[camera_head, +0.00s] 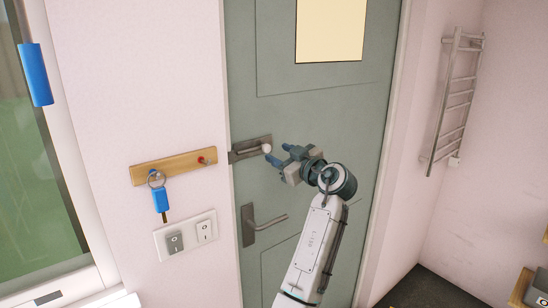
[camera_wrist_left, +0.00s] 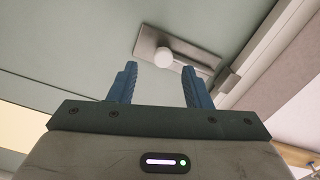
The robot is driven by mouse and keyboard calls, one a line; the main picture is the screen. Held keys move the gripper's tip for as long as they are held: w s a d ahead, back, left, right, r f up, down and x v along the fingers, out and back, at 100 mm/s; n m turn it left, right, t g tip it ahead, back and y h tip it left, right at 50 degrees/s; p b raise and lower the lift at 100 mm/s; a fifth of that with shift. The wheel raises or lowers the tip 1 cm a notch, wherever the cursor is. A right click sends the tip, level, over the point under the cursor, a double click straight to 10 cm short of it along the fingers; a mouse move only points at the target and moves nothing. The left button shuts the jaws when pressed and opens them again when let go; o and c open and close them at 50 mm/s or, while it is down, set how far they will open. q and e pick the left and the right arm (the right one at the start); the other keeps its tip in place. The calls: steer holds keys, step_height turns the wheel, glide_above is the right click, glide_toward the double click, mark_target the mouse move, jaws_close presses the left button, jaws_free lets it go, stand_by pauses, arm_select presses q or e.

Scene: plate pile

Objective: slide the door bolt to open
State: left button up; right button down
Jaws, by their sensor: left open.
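The door bolt (camera_head: 246,149) is a dark metal plate at the left edge of the grey-green door (camera_head: 300,115), with a round white knob (camera_head: 266,148) at its right end. My left gripper (camera_head: 278,154) is just right of the knob, its two blue fingers spread and empty. In the left wrist view the bolt plate (camera_wrist_left: 190,46) is beyond the fingers of my left gripper (camera_wrist_left: 159,68). The white knob (camera_wrist_left: 164,57) appears between the fingertips there; contact cannot be made out. My right gripper is not in view.
A door handle (camera_head: 262,229) is below the bolt. Left of the door, a wooden key rack (camera_head: 172,166) holds a blue-tagged key (camera_head: 160,200) above light switches (camera_head: 186,235). A towel rail (camera_head: 455,105) is on the right wall.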

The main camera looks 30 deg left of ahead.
arm_select(q)
steer(key=b+v, duration=0.2)
steer(key=v, duration=0.5)
steer(key=shift+w+d, duration=0.1)
steer(key=shift+d, duration=0.05)
